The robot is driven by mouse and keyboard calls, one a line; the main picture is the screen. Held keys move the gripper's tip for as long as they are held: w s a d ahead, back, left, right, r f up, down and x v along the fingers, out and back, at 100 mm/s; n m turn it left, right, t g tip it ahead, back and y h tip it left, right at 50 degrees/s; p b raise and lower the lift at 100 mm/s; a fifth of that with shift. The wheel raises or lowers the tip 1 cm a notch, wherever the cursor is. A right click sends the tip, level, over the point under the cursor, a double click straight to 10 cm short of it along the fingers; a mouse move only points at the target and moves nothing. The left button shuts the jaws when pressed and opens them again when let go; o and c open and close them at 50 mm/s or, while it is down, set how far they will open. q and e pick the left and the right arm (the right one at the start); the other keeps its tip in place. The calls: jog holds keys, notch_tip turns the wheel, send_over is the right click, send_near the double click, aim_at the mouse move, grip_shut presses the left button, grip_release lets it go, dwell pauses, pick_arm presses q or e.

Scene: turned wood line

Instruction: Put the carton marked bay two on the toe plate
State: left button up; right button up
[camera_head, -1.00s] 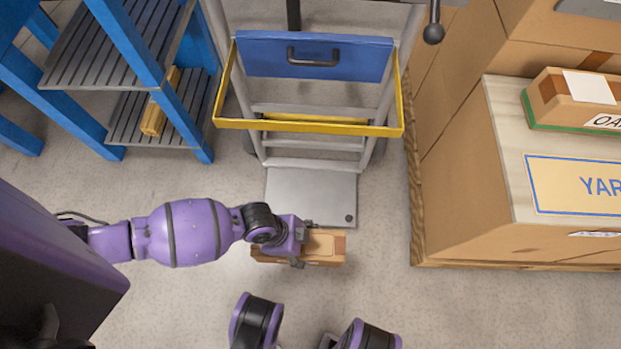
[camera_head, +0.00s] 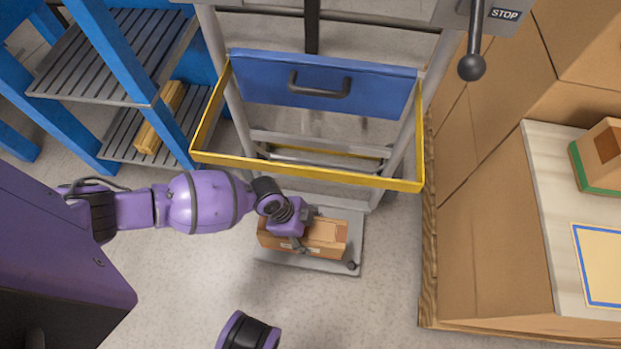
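A brown carton (camera_head: 326,238) is over the grey toe plate (camera_head: 303,262) at the foot of the hand truck, in the middle of the head view. Whether it rests on the plate or hangs just above it, I cannot tell. No bay marking can be read on it. My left gripper (camera_head: 294,243) comes in from the left and is at the carton's left part, its finger against the carton's near side. It looks shut on the carton. My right gripper is not clearly in view; only a purple and black part of my arm shows at the bottom.
A yellow frame (camera_head: 305,175) and blue panel (camera_head: 322,84) of the truck hang above the plate. Blue racking (camera_head: 130,60) stands at the left.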

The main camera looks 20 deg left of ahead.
pick_arm(q)
jog(key=shift+w+a+f, duration=0.1)
jog(key=shift+w+f, duration=0.45)
jog(key=shift+f, duration=0.05)
jog(key=shift+w+f+b, duration=0.2)
jog(key=shift+b, duration=0.2)
jog(key=f+b, duration=0.2)
jog(key=f, duration=0.1)
jog(key=shift+w+a+f, duration=0.1)
jog(key=shift+w+f, duration=0.1)
jog(key=shift+f, duration=0.1)
jog(key=shift+r, duration=0.1)
jog(key=o, duration=1.4)
jog(key=shift+a+r, duration=0.15)
jog(key=shift+r, duration=0.15)
jog(key=p+v, duration=0.4)
jog(key=v, duration=0.6)
jog(key=shift+a+r+p, duration=0.15)
jog(key=shift+r+p, duration=0.15)
jog(key=shift+r, duration=0.05)
jog(key=shift+s+a+r, duration=0.1)
jog(key=shift+r, duration=0.2)
pick_arm(e)
jog(key=shift+r, duration=0.75)
